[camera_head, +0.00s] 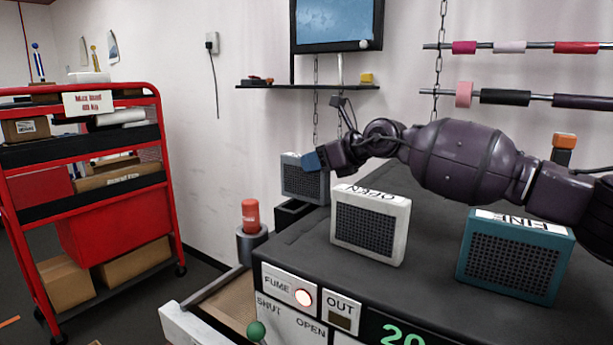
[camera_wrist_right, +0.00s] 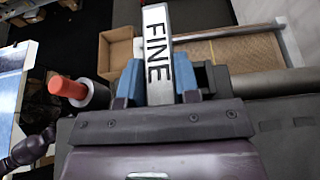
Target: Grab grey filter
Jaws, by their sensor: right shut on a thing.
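In the wrist view the filter's top edge, labelled FINE (camera_wrist_right: 158,55), sits between the blue fingers of my right gripper (camera_wrist_right: 158,85). The filter is upright, just over a black holder (camera_head: 292,213); I cannot tell whether they touch. My left gripper is not in view.
A white filter marked OPEN (camera_head: 370,225) and a teal filter marked FINE (camera_head: 513,257) stand on the black machine top (camera_head: 330,270). A red-capped cylinder (camera_head: 250,216) stands left of the machine, above an open tray (camera_head: 222,303). A red cart (camera_head: 105,225) is farther left.

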